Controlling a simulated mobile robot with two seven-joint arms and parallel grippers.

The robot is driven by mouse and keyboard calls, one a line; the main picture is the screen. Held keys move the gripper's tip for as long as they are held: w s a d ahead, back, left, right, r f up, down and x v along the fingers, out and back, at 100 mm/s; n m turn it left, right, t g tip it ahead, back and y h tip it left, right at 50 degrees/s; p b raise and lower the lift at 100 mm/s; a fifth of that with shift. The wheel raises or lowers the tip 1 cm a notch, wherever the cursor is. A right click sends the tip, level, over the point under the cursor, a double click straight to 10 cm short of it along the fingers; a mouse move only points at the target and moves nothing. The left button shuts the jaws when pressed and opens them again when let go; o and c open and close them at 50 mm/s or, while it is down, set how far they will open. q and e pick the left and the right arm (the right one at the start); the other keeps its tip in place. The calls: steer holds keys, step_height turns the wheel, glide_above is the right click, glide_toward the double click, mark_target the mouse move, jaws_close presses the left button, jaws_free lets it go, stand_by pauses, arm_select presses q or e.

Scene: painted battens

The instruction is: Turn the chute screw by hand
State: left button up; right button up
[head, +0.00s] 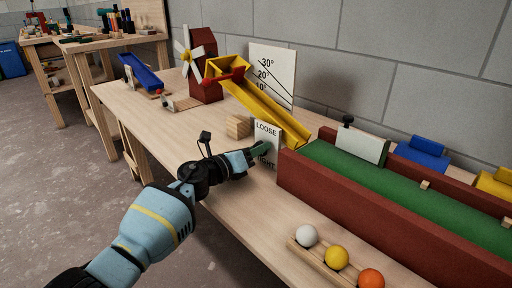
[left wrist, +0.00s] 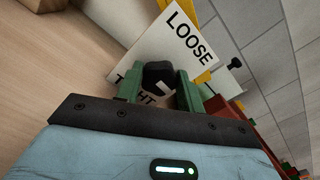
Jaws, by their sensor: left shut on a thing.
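The chute screw shows in the left wrist view as a dark rounded knob (left wrist: 158,74) between the green fingers of my left gripper (left wrist: 160,90). My left gripper (head: 262,149) is shut on it, in front of a white card (head: 267,131) reading LOOSE at the top and TIGHT, partly covered, below. In the head view the knob is hidden by the gripper. The yellow chute (head: 262,103) slopes down to the right behind the card, from beside a red windmill tower (head: 203,62). My right gripper is not in view.
A red-walled trough with a green floor (head: 400,185) stands to the right. A rack (head: 318,262) holds white, yellow and orange balls near the front. A wooden block (head: 238,126) sits just left of the card. The tabletop left of the arm is mostly clear.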

arm_select(q)
steer(key=n, duration=0.2)
steer(key=shift+n+p, duration=0.3)
steer(key=shift+n, duration=0.1)
steer(key=n+p, duration=0.1)
steer(key=n, duration=0.3)
steer(key=shift+f, duration=0.1)
steer(key=n, duration=0.3)
steer(key=shift+n, duration=0.3)
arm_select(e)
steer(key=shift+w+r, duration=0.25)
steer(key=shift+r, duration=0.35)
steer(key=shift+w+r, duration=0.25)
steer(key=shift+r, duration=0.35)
arm_select(q)
steer(key=shift+f, duration=0.1)
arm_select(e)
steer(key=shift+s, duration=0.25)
arm_select(q)
steer(key=o, duration=0.9)
steer(key=shift+o, duration=0.5)
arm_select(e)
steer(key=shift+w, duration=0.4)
